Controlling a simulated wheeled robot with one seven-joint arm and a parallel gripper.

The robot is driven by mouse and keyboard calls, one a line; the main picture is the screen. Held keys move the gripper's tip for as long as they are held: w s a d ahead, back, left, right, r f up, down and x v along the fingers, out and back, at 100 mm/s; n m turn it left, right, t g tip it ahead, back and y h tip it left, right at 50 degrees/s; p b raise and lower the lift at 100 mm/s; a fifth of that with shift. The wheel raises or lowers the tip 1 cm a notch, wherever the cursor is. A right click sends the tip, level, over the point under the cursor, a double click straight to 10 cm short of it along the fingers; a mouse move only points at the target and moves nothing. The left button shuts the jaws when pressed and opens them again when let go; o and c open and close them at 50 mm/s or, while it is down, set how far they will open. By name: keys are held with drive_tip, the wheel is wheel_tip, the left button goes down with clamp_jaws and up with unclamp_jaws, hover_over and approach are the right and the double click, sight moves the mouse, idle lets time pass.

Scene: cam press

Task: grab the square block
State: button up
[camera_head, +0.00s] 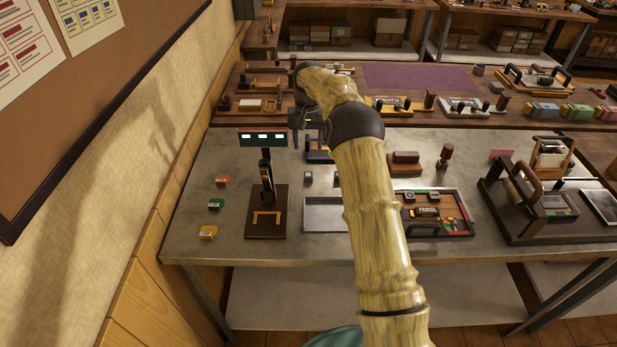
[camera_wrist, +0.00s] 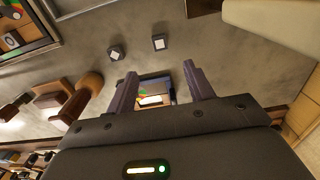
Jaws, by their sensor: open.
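A small square block (camera_wrist: 159,42) with a light top sits on the grey metal table in the wrist view. A second small dark block (camera_wrist: 115,53) with a light top, looking rounder or many-sided, lies to its left. In the head view one small block (camera_head: 308,178) shows left of my arm; the other is mostly hidden by the arm. My gripper (camera_wrist: 158,85) is open and empty, its two fingers spread above the table. Both blocks lie beyond the fingertips, apart from them. In the head view my gripper (camera_head: 304,118) is over the table's back part.
A stand with a dark sign (camera_head: 263,137) rises close left of my gripper. A metal plate (camera_head: 325,216) and a tray of parts (camera_head: 455,228) lie in front. A wooden stamp (camera_head: 405,158) and a framed press (camera_head: 540,195) stand to the right.

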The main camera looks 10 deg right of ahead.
drive_tip(key=p, duration=0.1)
hover_over(308, 174)
wheel_tip(308, 174, down, 8)
drive_tip(key=shift+s+a+r, duration=0.1)
drive_tip(key=shift+r, duration=0.05)
wheel_tip(308, 174, down, 5)
drive_tip(key=shift+f+p, duration=0.1)
drive_tip(key=shift+p, duration=1.15)
clamp_jaws()
